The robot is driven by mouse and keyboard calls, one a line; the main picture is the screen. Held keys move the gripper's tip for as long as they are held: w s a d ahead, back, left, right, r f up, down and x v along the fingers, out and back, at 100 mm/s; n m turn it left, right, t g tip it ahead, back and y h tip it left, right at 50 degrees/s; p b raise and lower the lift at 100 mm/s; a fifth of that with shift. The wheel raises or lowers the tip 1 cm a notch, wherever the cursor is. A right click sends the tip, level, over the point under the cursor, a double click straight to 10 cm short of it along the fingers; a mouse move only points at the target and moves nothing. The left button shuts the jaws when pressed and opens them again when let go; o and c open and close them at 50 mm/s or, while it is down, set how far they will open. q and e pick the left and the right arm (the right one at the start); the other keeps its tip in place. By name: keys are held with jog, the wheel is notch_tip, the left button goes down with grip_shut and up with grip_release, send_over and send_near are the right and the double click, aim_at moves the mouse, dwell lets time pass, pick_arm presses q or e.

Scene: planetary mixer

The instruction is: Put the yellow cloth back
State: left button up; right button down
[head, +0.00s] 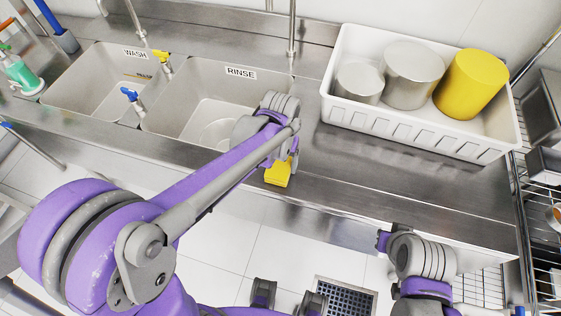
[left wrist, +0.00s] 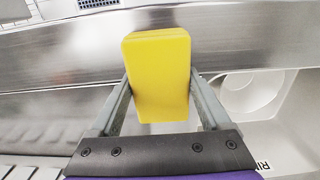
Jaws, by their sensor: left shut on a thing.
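The yellow cloth (left wrist: 158,78) shows as a thick, rounded yellow block in the left wrist view. It is held upright between the two fingers of my left gripper (left wrist: 160,95). In the head view, the cloth (head: 278,174) is at the front edge of the steel counter (head: 345,205), just right of the rinse basin (head: 205,105). My left gripper (head: 281,160) is shut on it; its wrist partly hides the fingers. Whether the cloth touches the counter cannot be told. My right gripper (head: 384,241) shows only in part at the lower right, in front of the counter, and its fingers cannot be made out.
A white tub (head: 420,130) with two steel pots (head: 412,75) and a yellow container (head: 470,83) stands at the right on the counter. The wash basin (head: 85,80) is at the left, beside a green soap bottle (head: 20,73). Wire shelving (head: 540,230) stands far right.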

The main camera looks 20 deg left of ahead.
aim_at(280, 162)
pick_arm(q)
jog(key=o, duration=1.3)
notch_tip(280, 162, up, 12)
jog(key=p, duration=0.1)
jog(key=s+a+f+t, duration=0.1)
jog(key=s+a+f, duration=0.1)
jog(key=s, duration=0.2)
jog(key=s+a+f+t, duration=0.2)
jog(key=s+f, duration=0.1)
jog(key=s, duration=0.2)
jog(key=s+a+f+t, duration=0.2)
jog(key=s, duration=0.3)
jog(key=shift+a+f, duration=0.25)
jog(key=shift+a, duration=0.05)
